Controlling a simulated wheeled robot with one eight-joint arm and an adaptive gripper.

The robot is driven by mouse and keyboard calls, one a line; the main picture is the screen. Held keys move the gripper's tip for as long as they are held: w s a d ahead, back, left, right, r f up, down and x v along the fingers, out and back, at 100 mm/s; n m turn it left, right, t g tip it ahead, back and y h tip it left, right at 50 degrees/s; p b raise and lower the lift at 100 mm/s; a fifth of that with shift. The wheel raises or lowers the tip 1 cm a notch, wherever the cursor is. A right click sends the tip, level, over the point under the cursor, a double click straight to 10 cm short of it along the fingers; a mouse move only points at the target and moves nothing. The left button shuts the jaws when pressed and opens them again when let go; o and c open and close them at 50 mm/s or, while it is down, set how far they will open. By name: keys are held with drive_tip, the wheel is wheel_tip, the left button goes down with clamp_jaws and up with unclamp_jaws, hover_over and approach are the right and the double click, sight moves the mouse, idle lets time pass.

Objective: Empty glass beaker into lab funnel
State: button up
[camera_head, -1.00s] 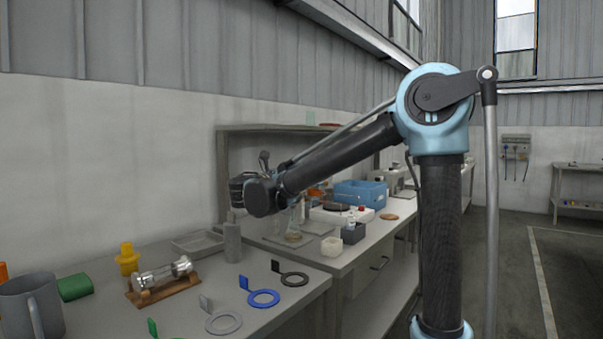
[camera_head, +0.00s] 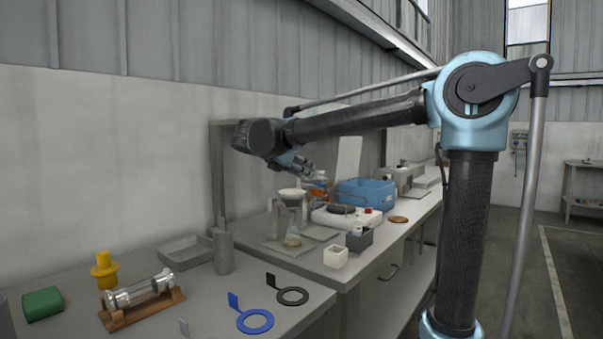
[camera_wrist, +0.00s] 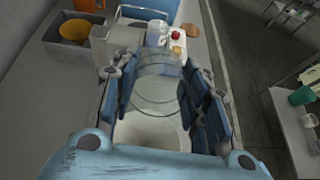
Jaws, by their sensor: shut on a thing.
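My gripper (camera_wrist: 165,95) is shut on a clear glass beaker (camera_wrist: 158,90), seen between its fingers in the wrist view. In the head view my gripper (camera_head: 298,163) is above the white funnel (camera_head: 293,195), which sits on a stand over a small flask (camera_head: 292,240). The beaker is hard to make out there. I cannot tell its contents or whether it touches the funnel.
Behind the funnel are an orange bottle (camera_head: 319,190), a hotplate (camera_head: 345,217) and a blue crate (camera_head: 366,193). The near bench holds a grey cylinder (camera_head: 223,252), a tray (camera_head: 185,250) and ring clamps (camera_head: 254,321).

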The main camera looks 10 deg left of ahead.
drive_tip(key=shift+w+d+r+g+y, duration=0.1)
drive_tip(key=shift+g+y, duration=0.4)
drive_tip(key=shift+g, duration=0.2)
drive_tip(key=g+y, duration=0.2)
drive_tip(key=g, duration=0.2)
drive_tip(key=shift+y, duration=0.4)
drive_tip(key=g, duration=0.1)
drive_tip(key=g+y, duration=0.2)
drive_tip(key=shift+s+a+r+g, duration=0.3)
drive_tip(key=shift+s+r, duration=0.05)
drive_tip(key=shift+s, duration=0.05)
drive_tip(key=shift+s+a+r+g+y, duration=0.15)
drive_tip(key=shift+s+g+y, duration=0.05)
drive_tip(key=shift+g+y, duration=0.55)
drive_tip(key=shift+s, duration=0.1)
